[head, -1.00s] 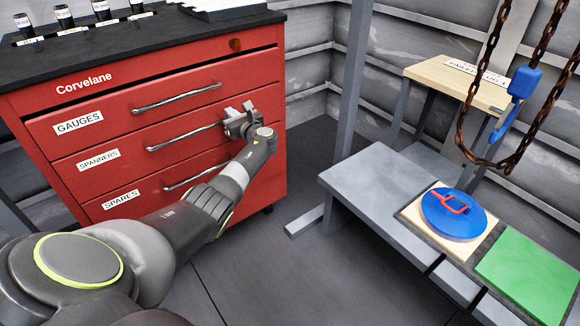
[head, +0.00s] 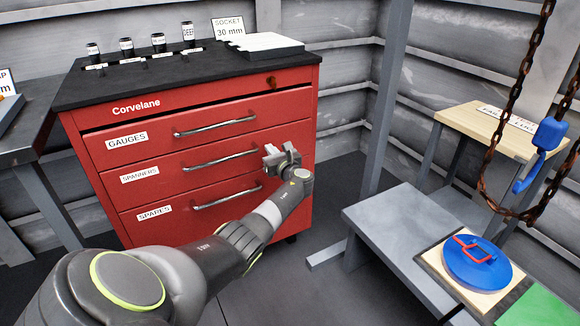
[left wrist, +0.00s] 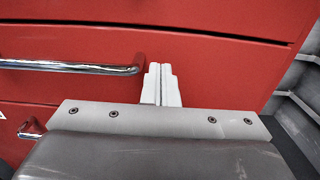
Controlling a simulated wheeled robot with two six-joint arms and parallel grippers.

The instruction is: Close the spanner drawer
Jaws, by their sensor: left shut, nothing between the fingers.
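The spanner drawer (head: 130,188) is the middle drawer of a red cabinet, labelled SPANNERS, with a silver bar handle (head: 222,160). Its front looks about flush with the drawers above and below. My left gripper (head: 275,154) is shut and empty, at the right part of this drawer front, just right of the handle's end. In the left wrist view the shut fingertips (left wrist: 160,70) point at the red front, with the handle (left wrist: 75,66) to their left; I cannot tell whether they touch it. My right gripper is not in view.
The gauges drawer (head: 170,137) is above and the spares drawer (head: 170,225) below. The black cabinet top (head: 150,88) holds sockets and a white-topped tray. A grey bench (head: 390,225) with a blue disc (head: 475,262) stands right, near hanging chains (head: 505,120). Floor between is clear.

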